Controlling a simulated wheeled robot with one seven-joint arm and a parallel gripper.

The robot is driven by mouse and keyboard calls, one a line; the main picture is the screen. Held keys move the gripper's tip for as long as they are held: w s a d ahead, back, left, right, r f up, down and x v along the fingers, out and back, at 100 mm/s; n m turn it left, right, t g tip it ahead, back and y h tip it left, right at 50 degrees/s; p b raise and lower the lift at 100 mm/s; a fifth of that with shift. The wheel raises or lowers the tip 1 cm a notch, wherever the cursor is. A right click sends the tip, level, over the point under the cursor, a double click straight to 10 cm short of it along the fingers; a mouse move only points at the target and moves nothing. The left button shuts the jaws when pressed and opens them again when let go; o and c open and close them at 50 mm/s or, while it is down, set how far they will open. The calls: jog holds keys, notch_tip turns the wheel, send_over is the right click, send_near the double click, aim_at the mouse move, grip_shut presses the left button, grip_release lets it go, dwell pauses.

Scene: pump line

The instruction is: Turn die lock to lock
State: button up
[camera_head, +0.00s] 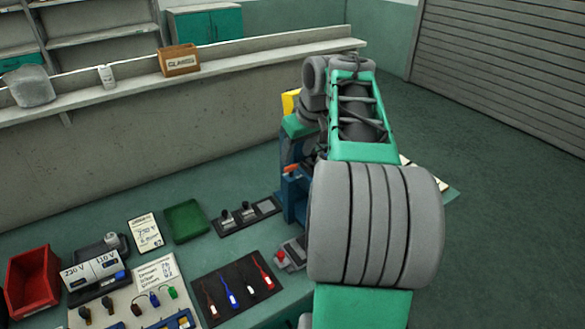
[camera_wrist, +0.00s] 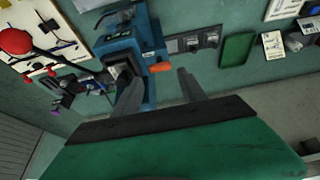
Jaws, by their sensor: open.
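A blue press-like machine (camera_wrist: 128,50) stands on the bench in the wrist view. It also shows in the head view (camera_head: 293,192), partly hidden behind my arm. A small orange piece (camera_wrist: 158,67) sticks out from its side and may be the die lock; it also shows in the head view (camera_head: 291,169). I cannot tell whether it is locked. My gripper (camera_wrist: 158,78) is open and empty, with its two fingers apart on either side of the orange piece in the picture. Contact cannot be told. My arm hides the gripper in the head view.
A dark block with grey fittings (camera_head: 246,215) and a green tray (camera_head: 186,221) lie beside the machine. A tool mat (camera_head: 228,303), a red bin (camera_head: 33,278) and label cards are on the bench. A red ball knob (camera_wrist: 15,42) is at the wrist view's upper left.

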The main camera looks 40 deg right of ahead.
aim_at(291, 166)
jog(key=x, duration=0.5)
jog(key=shift+w+f, duration=0.1)
jog(key=shift+f, duration=0.05)
grip_shut()
